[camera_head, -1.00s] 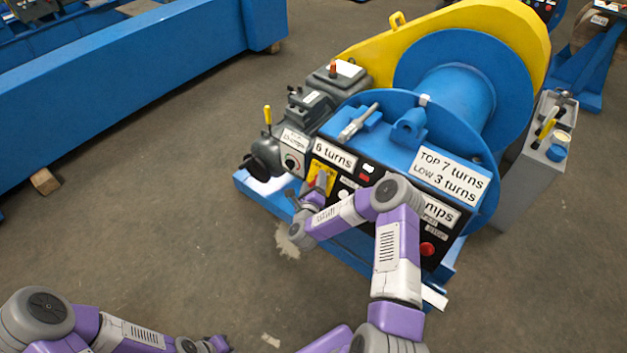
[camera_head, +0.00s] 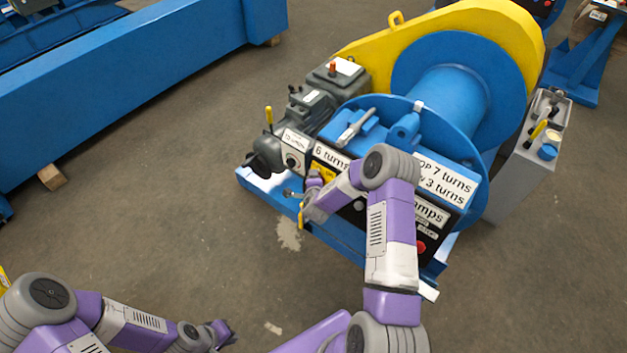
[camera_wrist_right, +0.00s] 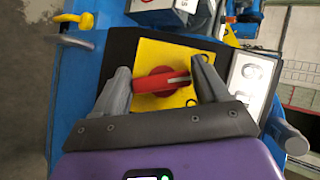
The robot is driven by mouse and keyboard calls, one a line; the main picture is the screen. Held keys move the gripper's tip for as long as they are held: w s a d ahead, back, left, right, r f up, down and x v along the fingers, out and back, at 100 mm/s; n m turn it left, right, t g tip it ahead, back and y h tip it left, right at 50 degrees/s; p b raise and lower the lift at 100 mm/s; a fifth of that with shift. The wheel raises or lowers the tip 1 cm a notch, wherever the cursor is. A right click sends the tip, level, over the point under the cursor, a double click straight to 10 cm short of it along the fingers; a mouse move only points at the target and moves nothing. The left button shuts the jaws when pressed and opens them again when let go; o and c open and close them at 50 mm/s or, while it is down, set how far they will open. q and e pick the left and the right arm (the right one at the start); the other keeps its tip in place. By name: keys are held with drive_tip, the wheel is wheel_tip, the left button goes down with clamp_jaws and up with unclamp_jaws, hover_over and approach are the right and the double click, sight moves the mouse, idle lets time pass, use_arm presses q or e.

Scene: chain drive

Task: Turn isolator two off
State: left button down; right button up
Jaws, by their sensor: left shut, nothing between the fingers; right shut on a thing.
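A red rotary knob (camera_wrist_right: 162,84) with a pale pointer mark sits on a square yellow plate (camera_wrist_right: 172,58) on the black control panel. Its pointer lies nearly level, to the right, in the right wrist view. My right gripper (camera_wrist_right: 162,86) has a finger on either side of the knob and is shut on it. In the head view my right gripper (camera_head: 312,192) is at the panel's left end and hides the knob. No number for this isolator is readable. My left gripper (camera_head: 226,335) is shut and empty, low in the head view, far from the panel.
A yellow-handled lever (camera_wrist_right: 84,22) stands left of the plate. The blue winch drum (camera_head: 450,90) rises behind the panel. A grey control box (camera_head: 535,150) stands right. Open floor (camera_head: 180,200) lies left.

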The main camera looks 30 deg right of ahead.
drive_tip(key=n+g+p, duration=0.2)
drive_tip(key=shift+r+n+y+p, duration=0.15)
drive_tip(key=shift+n+y+p, duration=0.15)
drive_tip(key=shift+n+p, duration=0.1)
drive_tip(key=shift+n+g+p, duration=0.3)
drive_tip(key=shift+p, duration=0.05)
drive_tip(key=o, duration=1)
drive_tip(key=p+v, duration=0.1)
drive_tip(key=v, duration=0.6)
drive_tip(key=shift+s+a+r, duration=0.1)
drive_tip(key=shift+s+a, duration=0.05)
